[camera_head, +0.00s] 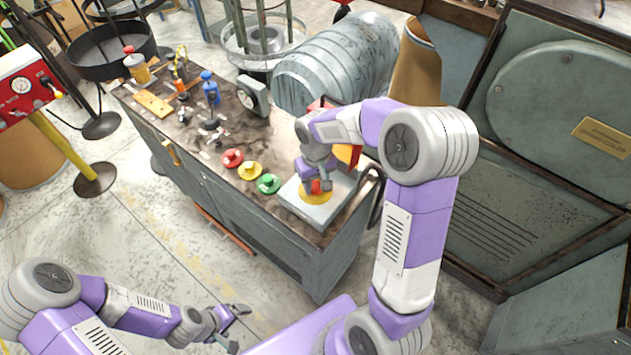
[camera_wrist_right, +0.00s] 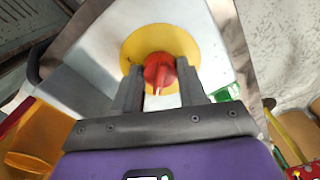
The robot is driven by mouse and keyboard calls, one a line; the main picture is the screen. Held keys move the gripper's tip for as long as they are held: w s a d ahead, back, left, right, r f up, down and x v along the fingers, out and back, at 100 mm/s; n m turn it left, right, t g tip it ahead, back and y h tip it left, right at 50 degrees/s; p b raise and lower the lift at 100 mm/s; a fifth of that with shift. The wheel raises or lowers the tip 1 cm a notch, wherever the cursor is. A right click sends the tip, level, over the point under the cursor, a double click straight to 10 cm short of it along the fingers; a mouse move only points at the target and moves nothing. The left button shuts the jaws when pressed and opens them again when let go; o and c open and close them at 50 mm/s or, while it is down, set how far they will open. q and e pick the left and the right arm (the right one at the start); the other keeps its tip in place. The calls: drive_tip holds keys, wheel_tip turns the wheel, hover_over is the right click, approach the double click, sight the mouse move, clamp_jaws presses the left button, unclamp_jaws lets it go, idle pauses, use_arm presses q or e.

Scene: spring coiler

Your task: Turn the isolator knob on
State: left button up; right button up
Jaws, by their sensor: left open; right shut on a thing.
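The isolator knob (camera_wrist_right: 160,72) is red with a pale pointer mark and sits on a round yellow plate (camera_wrist_right: 134,46). The plate is on a light grey box, whose top (camera_head: 338,208) shows at the right end of the bench in the head view. My right gripper (camera_wrist_right: 158,82) is shut on the knob, one finger on each side of it. In the head view my right gripper (camera_head: 316,186) reaches down onto the red knob, partly covering it. My left gripper (camera_head: 236,328) is open and empty, low over the floor, away from the bench.
Red (camera_head: 232,158), yellow (camera_head: 250,170) and green (camera_head: 269,184) buttons sit on the bench (camera_head: 225,190) left of the box. A dial gauge (camera_head: 253,96) and a large metal cylinder (camera_head: 338,62) stand behind. A grey machine cabinet (camera_head: 560,110) is at the right.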

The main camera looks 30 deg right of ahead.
drive_tip(key=m, duration=0.4)
drive_tip(key=shift+m+p, duration=0.3)
drive_tip(key=shift+p, duration=0.05)
drive_tip(key=m+p, duration=0.1)
drive_tip(key=m, duration=0.3)
drive_tip(key=m+p, duration=0.2)
drive_tip(key=m, duration=0.2)
drive_tip(key=shift+r, duration=0.1)
drive_tip(key=shift+m+p, duration=1.35)
drive_tip(key=shift+m, duration=0.95)
drive_tip(key=o, duration=1.1)
drive_tip(key=shift+c, duration=0.2)
